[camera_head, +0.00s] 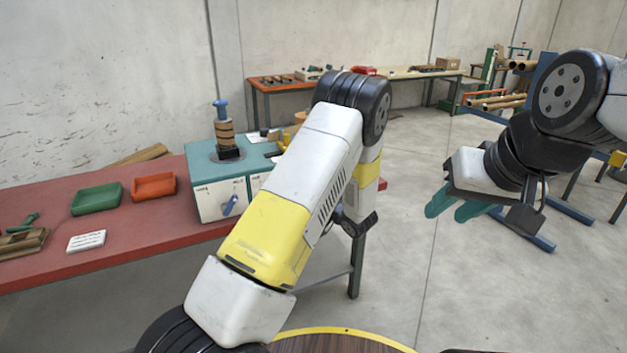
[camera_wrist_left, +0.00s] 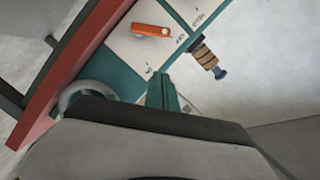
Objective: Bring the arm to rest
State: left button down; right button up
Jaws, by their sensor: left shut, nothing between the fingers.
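The winder is a teal-topped box with white panels (camera_head: 213,196), standing on the red bench. A coil-wrapped post with a blue top (camera_head: 225,135) rises from it, and a blue lever (camera_head: 230,205) is on its front. In the left wrist view the post (camera_wrist_left: 207,58) and an orange lever (camera_wrist_left: 151,30) on a white panel show. My left gripper's teal fingers (camera_wrist_left: 162,92) are together and empty, in front of the box; in the head view my left arm hides them. My right gripper (camera_head: 460,208) is open and empty, over the floor at right.
The red bench (camera_head: 150,228) holds a green tray (camera_head: 97,198), an orange tray (camera_head: 154,186), a white card (camera_head: 86,241) and a wooden block with a green tool. A round wooden surface (camera_head: 335,342) is at the bottom. Further benches stand behind. Grey floor is clear mid-right.

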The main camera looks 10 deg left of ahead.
pick_arm(q)
jog(key=s+a+r+n+g+h, duration=0.2)
jog(key=s+a+r+g, duration=0.3)
jog(key=s, duration=0.4)
jog(key=s+a+r+n+g+h, duration=0.1)
jog(key=s+a+r+n+g, duration=0.1)
jog(key=s+a+r+g, duration=0.5)
jog(key=s+d+r+t+h, duration=0.2)
jog(key=s+d+r+h, duration=0.1)
jog(key=s, duration=0.3)
jog(key=s+d+r+m+t+h, duration=0.1)
jog(key=s+d+r+t+h, duration=0.1)
jog(key=s+d, duration=0.4)
jog(key=s+d+r+t+h, duration=0.2)
jog(key=s+d+r+h, duration=0.3)
jog(key=s, duration=0.3)
jog(key=shift+s+d+m+t+h, duration=0.2)
jog(key=shift+m+t+h, duration=0.2)
jog(key=shift+h, duration=0.3)
